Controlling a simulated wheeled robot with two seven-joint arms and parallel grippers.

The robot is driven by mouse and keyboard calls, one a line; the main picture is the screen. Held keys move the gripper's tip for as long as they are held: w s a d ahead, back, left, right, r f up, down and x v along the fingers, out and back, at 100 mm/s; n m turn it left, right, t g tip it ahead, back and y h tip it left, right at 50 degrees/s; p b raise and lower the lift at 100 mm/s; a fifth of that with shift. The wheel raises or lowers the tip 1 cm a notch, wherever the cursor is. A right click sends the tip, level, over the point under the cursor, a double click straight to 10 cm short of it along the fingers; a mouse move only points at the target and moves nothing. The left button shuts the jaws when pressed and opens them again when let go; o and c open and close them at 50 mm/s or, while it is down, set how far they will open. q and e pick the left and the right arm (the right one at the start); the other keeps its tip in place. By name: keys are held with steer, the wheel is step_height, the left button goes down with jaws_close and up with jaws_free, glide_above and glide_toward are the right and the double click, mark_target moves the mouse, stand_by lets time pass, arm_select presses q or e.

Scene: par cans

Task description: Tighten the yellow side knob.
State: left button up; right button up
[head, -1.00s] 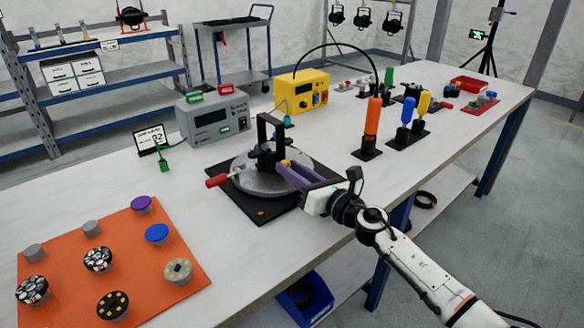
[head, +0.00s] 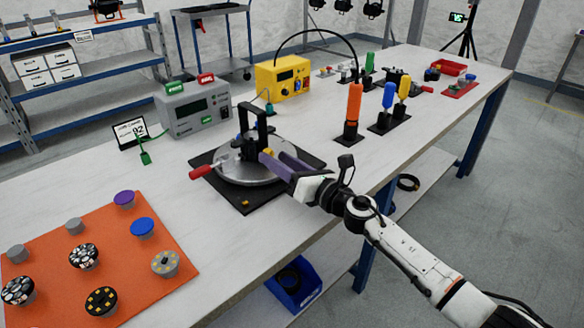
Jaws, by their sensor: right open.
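The yellow side knob (head: 266,153) shows as a small yellow piece on the right side of a black upright yoke (head: 252,128). The yoke stands on a round grey turntable (head: 240,178) on a black base plate (head: 245,205). My right gripper (head: 277,160) has purple fingers and reaches in from the lower right. Its fingers are open, with the tips right at the knob. The fingers partly cover this side, so I cannot tell whether they touch the knob. My left gripper is not in view.
A red-handled lever (head: 201,172) sticks out left of the turntable. A grey meter box (head: 192,108) and a yellow box (head: 283,80) stand behind. Upright orange (head: 354,105), blue and yellow tools stand to the right. An orange mat (head: 50,240) with several knobs lies front left.

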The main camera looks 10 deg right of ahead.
steer(key=p+v, duration=0.1)
steer(key=v, duration=0.8)
steer(key=shift+s, duration=0.1)
